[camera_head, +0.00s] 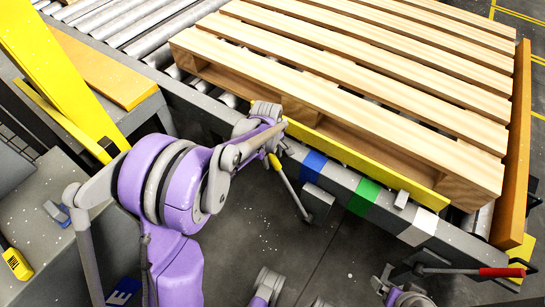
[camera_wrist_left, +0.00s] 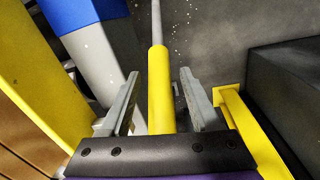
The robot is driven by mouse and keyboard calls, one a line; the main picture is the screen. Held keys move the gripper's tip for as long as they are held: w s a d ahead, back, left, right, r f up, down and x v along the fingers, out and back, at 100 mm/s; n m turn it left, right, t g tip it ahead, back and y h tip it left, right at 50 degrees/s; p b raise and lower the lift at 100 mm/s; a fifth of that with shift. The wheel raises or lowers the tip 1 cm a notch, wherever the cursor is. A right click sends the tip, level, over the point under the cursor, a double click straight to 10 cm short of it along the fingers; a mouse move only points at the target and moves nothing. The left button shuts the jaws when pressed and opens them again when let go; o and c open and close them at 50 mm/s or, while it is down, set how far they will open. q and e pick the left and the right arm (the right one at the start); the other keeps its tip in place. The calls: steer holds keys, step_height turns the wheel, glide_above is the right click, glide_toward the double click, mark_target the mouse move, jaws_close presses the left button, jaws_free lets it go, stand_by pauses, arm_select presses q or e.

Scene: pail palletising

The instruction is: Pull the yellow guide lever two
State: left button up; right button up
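The yellow guide lever shows in the head view as a thin grey rod with a yellow grip (camera_head: 274,162), slanting below the conveyor edge. In the left wrist view the yellow grip (camera_wrist_left: 161,85) runs between the fingers of my left gripper (camera_wrist_left: 160,90). A gap shows on both sides of it, so the fingers stand open around the grip. In the head view my left gripper (camera_head: 272,150) is at the grip's upper end, partly hidden by its own wrist. My right gripper (camera_head: 388,283) is low at the bottom, near a red-handled lever (camera_head: 500,272); its fingers are too small to read.
A wooden pallet (camera_head: 340,70) lies on the roller conveyor (camera_head: 150,25), with a yellow guide bar (camera_head: 375,160) along its near side. The conveyor edge carries blue (camera_head: 313,166), green (camera_head: 363,197) and white (camera_head: 424,222) bands. An orange guide (camera_head: 515,150) stands at right. Floor below is open.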

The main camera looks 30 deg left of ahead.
arm_select(q)
jaws_close()
stand_by(1.3)
